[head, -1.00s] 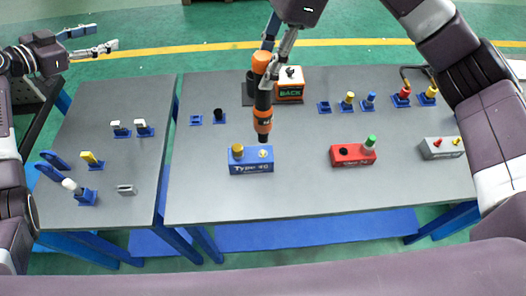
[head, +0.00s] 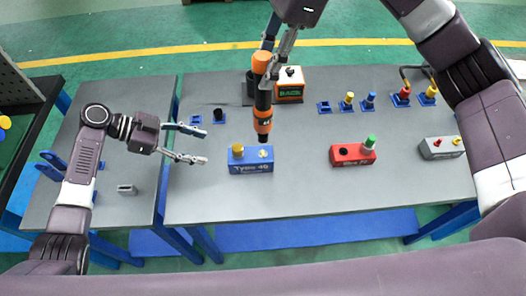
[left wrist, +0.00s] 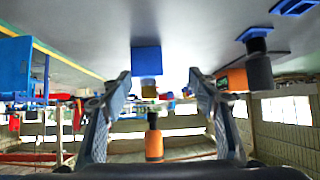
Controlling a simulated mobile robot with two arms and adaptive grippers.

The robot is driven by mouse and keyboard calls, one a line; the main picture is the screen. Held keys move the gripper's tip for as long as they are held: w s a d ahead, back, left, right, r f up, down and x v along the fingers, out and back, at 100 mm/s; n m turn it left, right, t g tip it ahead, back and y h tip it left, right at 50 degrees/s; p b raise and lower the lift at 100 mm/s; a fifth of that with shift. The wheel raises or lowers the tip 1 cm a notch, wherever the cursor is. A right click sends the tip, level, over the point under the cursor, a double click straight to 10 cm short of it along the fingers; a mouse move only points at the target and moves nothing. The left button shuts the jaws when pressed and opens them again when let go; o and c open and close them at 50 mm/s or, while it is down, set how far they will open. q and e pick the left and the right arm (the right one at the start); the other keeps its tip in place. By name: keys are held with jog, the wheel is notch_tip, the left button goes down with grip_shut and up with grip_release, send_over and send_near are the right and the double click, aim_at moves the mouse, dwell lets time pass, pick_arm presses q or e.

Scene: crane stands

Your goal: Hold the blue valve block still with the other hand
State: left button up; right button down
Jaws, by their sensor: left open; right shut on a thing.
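The blue valve block (head: 250,167) stands on the grey table with a yellow knob on its left and a round yellowish spot on its right. My left gripper (head: 204,145) is open and empty, to the left of the block and apart from it. In the left wrist view, the block (left wrist: 146,60) shows ahead between the open fingers. My right gripper (head: 270,72) is shut on an orange and black tool (head: 263,98). The tool is upright, its tip just above or at the block's right part. Whether it touches is unclear.
A red block (head: 353,155) and a grey block (head: 440,148) stand to the right. An orange box (head: 289,85) stands behind the tool. Blue stands (head: 195,120) sit behind my left gripper. A gap separates the two tables.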

aim_at(229, 160)
pick_arm(q)
jog(key=shift+s+d+f+m+g, duration=0.15)
jog(key=shift+s+d+f+g, duration=0.1)
jog(key=shift+s+d, duration=0.2)
jog(key=shift+s+d+f+m+g, duration=0.15)
jog(key=shift+s+d+f, duration=0.15)
jog(key=shift+s, duration=0.25)
jog(key=shift+x, duration=4.3)
jog(key=shift+c, duration=0.4)
jog(key=c, duration=1.2)
jog(key=shift+o, duration=0.2)
jog(key=shift+w+r, duration=0.1)
